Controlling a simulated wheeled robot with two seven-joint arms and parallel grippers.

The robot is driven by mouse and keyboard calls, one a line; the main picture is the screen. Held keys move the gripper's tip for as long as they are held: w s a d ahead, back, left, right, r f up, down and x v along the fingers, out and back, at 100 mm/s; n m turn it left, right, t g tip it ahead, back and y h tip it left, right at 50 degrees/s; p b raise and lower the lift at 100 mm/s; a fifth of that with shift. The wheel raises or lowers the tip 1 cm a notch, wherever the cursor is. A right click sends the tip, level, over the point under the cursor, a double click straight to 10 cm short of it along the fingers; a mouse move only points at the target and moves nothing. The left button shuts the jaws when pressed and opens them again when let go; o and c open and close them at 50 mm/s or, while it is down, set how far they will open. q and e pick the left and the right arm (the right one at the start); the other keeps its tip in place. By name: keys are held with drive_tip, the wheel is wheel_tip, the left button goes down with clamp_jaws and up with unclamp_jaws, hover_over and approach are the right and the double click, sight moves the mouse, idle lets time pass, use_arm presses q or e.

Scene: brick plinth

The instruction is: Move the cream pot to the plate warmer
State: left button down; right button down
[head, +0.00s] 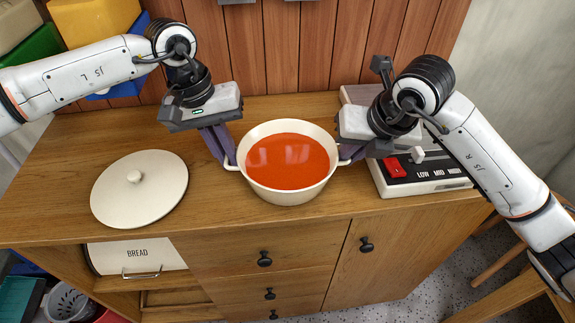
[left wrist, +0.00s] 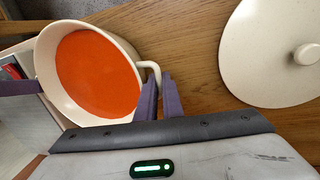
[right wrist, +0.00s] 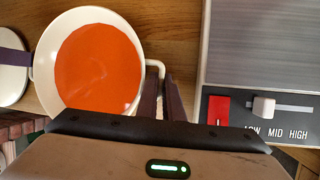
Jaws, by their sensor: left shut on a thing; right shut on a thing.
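The cream pot (head: 287,196) is full of orange-red soup and stands between my two grippers over the middle of the wooden cabinet top. I cannot tell whether its base touches the wood. My left gripper (head: 229,163) is shut on the pot's left handle, also seen in the left wrist view (left wrist: 158,75). My right gripper (head: 349,155) is shut on the right handle, also seen in the right wrist view (right wrist: 158,70). The plate warmer (head: 425,183) is right of the pot, with a grey top (right wrist: 262,45), a red switch and a LOW-MID-HIGH slider. My right arm partly covers it in the head view.
A round cream lid (head: 150,205) lies on the cabinet top (head: 60,190) left of the pot. A wooden panel wall (head: 310,50) rises behind. A bread bin (head: 135,256) and drawers are below the front edge. Yellow and blue bins (head: 95,20) stand at the back left.

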use_arm(q)
drive_tip(key=shift+r, duration=0.1)
drive_tip(key=shift+w+r, duration=0.1)
drive_tip(key=shift+r, duration=0.1)
use_arm(e)
drive_tip(key=shift+w+r, duration=0.15)
drive_tip(key=shift+r, duration=0.15)
